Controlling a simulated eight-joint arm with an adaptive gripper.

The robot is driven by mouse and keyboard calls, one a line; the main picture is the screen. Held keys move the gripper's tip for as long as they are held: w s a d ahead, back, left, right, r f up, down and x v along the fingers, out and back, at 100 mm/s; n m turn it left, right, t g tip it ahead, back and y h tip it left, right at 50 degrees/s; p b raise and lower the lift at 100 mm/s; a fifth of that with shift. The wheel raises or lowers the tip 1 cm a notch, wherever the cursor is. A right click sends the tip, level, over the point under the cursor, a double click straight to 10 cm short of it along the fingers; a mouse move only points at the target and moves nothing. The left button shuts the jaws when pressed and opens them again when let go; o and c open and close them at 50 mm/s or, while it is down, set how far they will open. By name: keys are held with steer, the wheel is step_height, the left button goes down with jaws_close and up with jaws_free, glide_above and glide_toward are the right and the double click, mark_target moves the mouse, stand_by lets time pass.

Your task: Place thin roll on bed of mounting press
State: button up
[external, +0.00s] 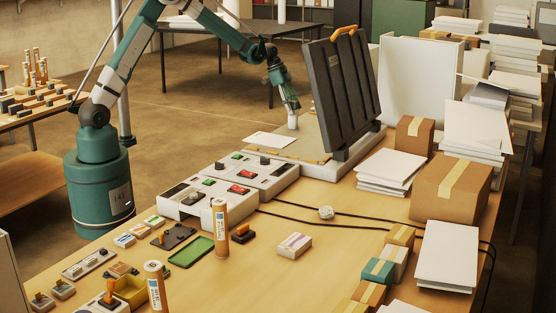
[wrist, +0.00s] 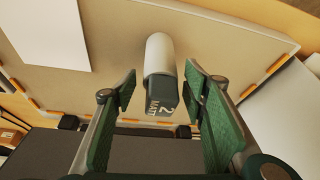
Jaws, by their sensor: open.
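The mounting press has a pale flat bed (external: 312,138) and a raised dark lid (external: 343,80) with an orange handle. A thin white roll (external: 292,121) stands on the bed, apparently upright, just below my gripper (external: 291,106). In the wrist view, the roll (wrist: 160,53) has a dark end cap (wrist: 160,90) marked "MATT" and "2", facing the camera. My gripper (wrist: 161,86) is open, with one green-padded finger on each side of the cap and visible gaps to both. The bed (wrist: 110,85) also shows there.
A white sheet (external: 270,140) lies on the bed, left of the roll. A control box (external: 235,180) stands in front of the press. Two other rolls stand nearer, one by the box (external: 220,228) and one at the front (external: 155,287). Paper stacks (external: 390,170) and cartons (external: 450,188) crowd the right.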

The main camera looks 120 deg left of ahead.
steer(key=v, duration=0.5)
